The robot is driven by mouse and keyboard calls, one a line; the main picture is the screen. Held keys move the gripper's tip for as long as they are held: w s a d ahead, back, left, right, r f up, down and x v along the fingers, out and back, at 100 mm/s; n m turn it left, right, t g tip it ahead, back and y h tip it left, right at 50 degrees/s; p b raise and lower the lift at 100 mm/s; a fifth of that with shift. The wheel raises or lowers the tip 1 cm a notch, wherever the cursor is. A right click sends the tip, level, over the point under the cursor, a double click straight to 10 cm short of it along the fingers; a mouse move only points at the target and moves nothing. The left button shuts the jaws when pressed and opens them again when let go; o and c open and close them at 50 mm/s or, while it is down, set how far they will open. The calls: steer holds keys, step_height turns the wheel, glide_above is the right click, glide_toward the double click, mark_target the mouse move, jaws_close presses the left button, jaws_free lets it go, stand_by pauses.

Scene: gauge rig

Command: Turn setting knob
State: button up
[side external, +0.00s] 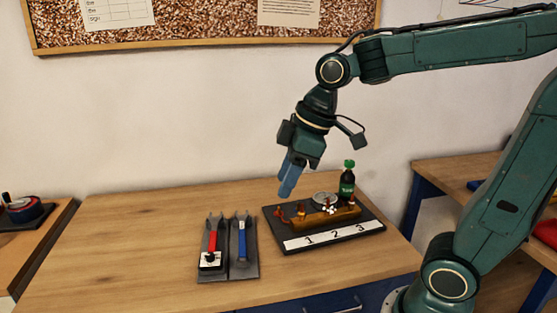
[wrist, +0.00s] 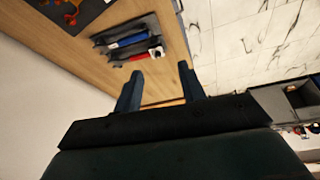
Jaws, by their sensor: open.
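The gauge rig stands on a dark base plate (side external: 371,236) with a white strip marked 1, 2, 3 along its front. It has an orange-brown body (side external: 318,219), a round grey gauge (side external: 325,197), small red fittings and a small white star-shaped knob (side external: 329,209). I cannot tell for sure which part is the setting knob. My gripper (side external: 287,192) is in the air above the left back of the rig, tilted, with blue fingers. In the wrist view my gripper (wrist: 160,70) is open and empty, and the rig's plate (wrist: 93,8) shows partly, cut off at top left.
A red-handled tool (side external: 212,243) and a blue-handled tool (side external: 242,241) lie on dark trays left of the rig. A dark bottle with a green cap (side external: 347,182) stands at the rig's back right. The table's (side external: 120,245) left part is clear.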

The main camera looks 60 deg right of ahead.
mark_target(211, 255)
steer(key=w+f+n+g+y, duration=0.1)
steer(key=w+f+n, duration=0.3)
steer(key=w, duration=0.3)
steer(key=w+f+n+g+y, duration=0.1)
steer(key=w+f+n, duration=0.3)
steer(key=w, duration=0.4)
steer(key=shift+f+y, duration=0.3)
steer(key=shift+y, duration=0.1)
steer(key=x, duration=1.3)
steer(key=shift+s+a+f, duration=0.15)
steer(key=shift+f, duration=0.25)
steer(key=shift+c, duration=0.2)
jaws_close()
